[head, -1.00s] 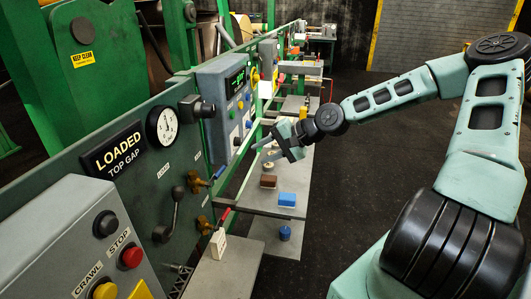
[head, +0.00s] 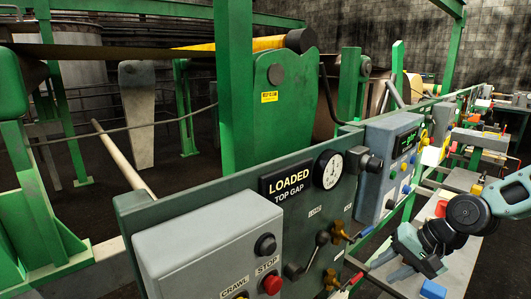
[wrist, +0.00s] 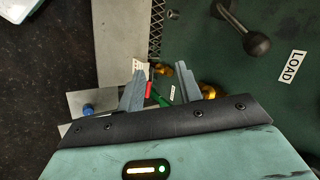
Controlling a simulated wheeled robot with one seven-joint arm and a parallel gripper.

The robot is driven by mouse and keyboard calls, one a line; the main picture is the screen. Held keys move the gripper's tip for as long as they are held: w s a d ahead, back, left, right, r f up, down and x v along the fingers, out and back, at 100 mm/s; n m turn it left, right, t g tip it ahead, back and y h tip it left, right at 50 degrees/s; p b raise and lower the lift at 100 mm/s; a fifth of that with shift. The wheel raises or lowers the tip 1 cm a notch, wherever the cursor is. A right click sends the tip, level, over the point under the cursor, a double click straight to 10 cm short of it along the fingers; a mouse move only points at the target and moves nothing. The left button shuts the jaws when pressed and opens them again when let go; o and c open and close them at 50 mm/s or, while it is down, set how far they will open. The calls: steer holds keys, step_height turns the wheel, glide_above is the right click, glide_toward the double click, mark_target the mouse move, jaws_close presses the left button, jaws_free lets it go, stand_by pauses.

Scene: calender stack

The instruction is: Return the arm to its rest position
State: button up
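My teal arm with black joints (head: 468,222) reaches in from the right edge in the head view. My gripper (head: 378,266) hangs over the shelf beside the green machine frame, its grey fingers pointing left toward the panel. In the wrist view my gripper (wrist: 161,88) has its two fingers spread apart with nothing between them. Brass valve fittings (wrist: 163,69) and a red and green handle show beyond the fingertips. The rest of the arm is out of the frame.
The panel carries a grey box with a red stop button (head: 271,284), a dial gauge (head: 328,170) and a blue-grey control box (head: 385,150). A blue block (head: 433,290) lies on the shelf near my gripper. A black-knobbed lever (wrist: 243,34) stands close by.

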steer(key=s+a+r+n+g+h+b, duration=0.1)
steer(key=s+a+n+h, duration=0.1)
steer(key=s+a+n, duration=0.2)
steer(key=s+a+r+n+g+h+b, duration=0.1)
steer(key=s+a+n, duration=0.3)
steer(key=s, duration=0.7)
steer(key=s+a+r+n+h+b, duration=0.2)
steer(key=s+a+n, duration=0.3)
steer(key=s, duration=0.3)
steer(key=shift+s+a+r+g+h+b, duration=0.2)
steer(key=shift+a+r+g+h+b, duration=0.2)
steer(key=shift+a+b, duration=0.25)
steer(key=shift+d, duration=0.1)
